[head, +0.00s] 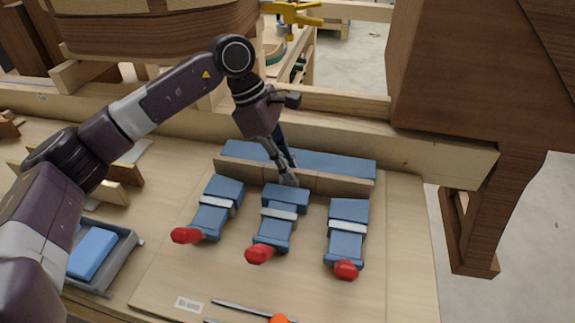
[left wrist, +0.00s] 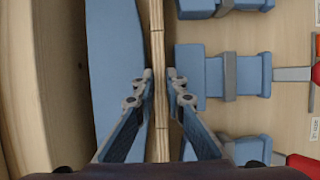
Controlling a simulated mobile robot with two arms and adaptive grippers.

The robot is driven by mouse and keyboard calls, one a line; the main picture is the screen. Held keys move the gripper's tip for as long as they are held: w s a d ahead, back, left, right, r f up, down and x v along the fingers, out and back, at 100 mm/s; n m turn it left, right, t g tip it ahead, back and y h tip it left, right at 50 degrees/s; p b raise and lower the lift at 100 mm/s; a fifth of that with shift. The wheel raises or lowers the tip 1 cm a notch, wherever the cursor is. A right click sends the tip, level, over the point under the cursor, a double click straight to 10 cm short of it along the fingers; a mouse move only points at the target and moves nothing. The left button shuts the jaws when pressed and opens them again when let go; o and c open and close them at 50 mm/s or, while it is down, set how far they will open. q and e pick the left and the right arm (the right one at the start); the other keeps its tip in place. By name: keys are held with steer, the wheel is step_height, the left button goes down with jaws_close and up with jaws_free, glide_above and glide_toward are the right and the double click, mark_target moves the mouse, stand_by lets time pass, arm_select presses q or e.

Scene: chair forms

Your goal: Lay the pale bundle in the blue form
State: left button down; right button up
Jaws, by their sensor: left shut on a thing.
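The pale bundle (head: 340,185) is a long stack of thin wooden strips standing on edge along the front of the long blue form block (head: 335,162). It also shows in the left wrist view (left wrist: 157,25), between the curved form block (left wrist: 112,60) and the blue clamp heads. My left gripper (head: 289,180) is shut on the bundle near its middle, one finger on each side, as the left wrist view (left wrist: 160,82) shows. The fingers hide part of it. I cannot tell whether the bundle rests on the board. My right gripper is not in view.
Three blue clamps with red handles, left (head: 212,215), middle (head: 273,232) and right (head: 346,235), face the bundle. A grey tray (head: 125,262) with a blue block (head: 92,252) stands at left. A wooden beam (head: 440,150) runs behind the form.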

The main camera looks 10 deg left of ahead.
arm_select(q)
steer(key=shift+f, duration=0.15)
steer(key=c, duration=1.9)
jaws_free()
